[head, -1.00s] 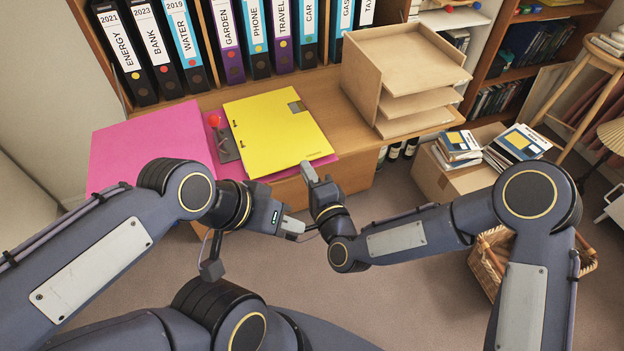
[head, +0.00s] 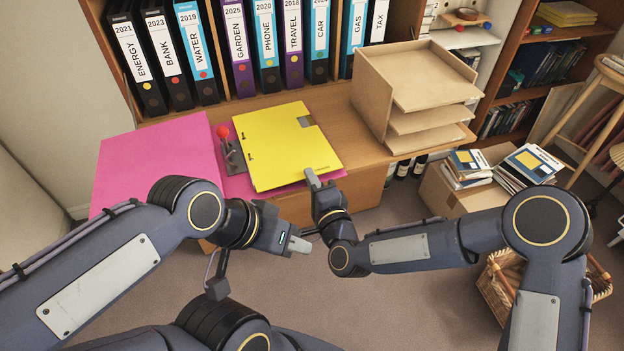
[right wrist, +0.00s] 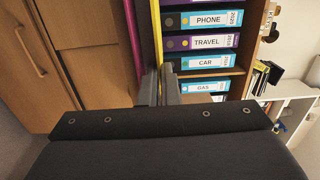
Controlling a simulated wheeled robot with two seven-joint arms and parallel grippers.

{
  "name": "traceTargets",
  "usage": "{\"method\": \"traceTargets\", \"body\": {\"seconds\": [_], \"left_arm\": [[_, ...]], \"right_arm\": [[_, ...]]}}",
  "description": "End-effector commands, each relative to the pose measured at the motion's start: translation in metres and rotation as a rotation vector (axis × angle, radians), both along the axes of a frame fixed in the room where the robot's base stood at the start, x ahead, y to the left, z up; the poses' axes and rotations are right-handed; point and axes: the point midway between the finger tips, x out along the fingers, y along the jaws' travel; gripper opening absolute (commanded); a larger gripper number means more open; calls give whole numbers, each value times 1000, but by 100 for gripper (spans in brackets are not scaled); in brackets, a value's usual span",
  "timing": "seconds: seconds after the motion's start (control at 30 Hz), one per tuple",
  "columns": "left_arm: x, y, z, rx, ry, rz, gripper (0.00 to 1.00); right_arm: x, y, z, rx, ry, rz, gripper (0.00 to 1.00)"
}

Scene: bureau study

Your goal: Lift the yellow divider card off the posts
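The yellow divider card (head: 285,150) lies over the opened pink binder (head: 160,155) on the desk. Two small dark holes or post spots show along its left edge; whether posts stand through them is too small to tell. A metal lever with a red knob (head: 222,131) stands just left of the card. My right gripper (head: 312,178) is at the card's front edge. In the right wrist view, its two fingers (right wrist: 160,88) are close together, one on each side of the yellow card's edge (right wrist: 157,35). My left gripper (head: 298,244) is empty, below and in front of the desk; its finger gap is hidden.
Upright labelled binders (head: 240,50) line the back of the desk. A wooden letter tray (head: 430,80) stands right of the card. A cardboard box (head: 440,190) with books and a wicker basket (head: 500,290) are on the floor at right. Bare desk (head: 350,140) lies between card and tray.

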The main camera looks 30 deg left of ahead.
Motion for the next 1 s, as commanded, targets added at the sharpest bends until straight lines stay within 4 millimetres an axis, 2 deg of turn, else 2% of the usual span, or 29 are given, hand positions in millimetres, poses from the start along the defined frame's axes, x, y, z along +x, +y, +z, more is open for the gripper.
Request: {"method": "traceTargets", "body": {"seconds": [1.0], "left_arm": [[0, 0, -2, 0, 0, 0, 36]], "right_arm": [[0, 0, 8, 2, -1, 0, 0]]}}
